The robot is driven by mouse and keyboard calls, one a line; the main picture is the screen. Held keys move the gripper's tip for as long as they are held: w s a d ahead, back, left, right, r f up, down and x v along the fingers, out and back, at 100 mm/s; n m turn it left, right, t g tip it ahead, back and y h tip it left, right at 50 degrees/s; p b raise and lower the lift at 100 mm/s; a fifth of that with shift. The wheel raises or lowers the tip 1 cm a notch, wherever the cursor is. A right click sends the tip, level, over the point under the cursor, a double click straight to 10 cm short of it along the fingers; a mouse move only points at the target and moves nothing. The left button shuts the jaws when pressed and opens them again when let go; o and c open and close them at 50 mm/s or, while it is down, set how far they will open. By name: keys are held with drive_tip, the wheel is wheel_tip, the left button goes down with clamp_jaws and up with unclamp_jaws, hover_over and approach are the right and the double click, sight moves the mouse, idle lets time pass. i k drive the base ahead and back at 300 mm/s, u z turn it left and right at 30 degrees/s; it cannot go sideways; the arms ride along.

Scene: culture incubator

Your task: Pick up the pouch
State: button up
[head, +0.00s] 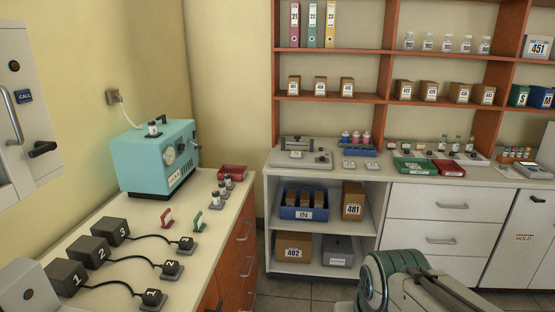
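I cannot make out a pouch for certain in the head view. Two small flat white items (349,165) lie on the back counter beside a blue rack, too small to identify. Part of my own arm shows at the bottom right, in front of the drawers. My gripper's fingers are not in view.
The left bench (215,222) holds a teal machine (160,158), a red tray (232,172) and several numbered dark blocks. The back counter holds a green tray (414,166) and a red tray (449,168). Below are a blue IN bin (304,214) and boxes. Floor shows between.

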sight(295, 154)
drive_tip(key=z, duration=0.15)
drive_tip(key=i, duration=3.25)
drive_tip(key=z, duration=0.1)
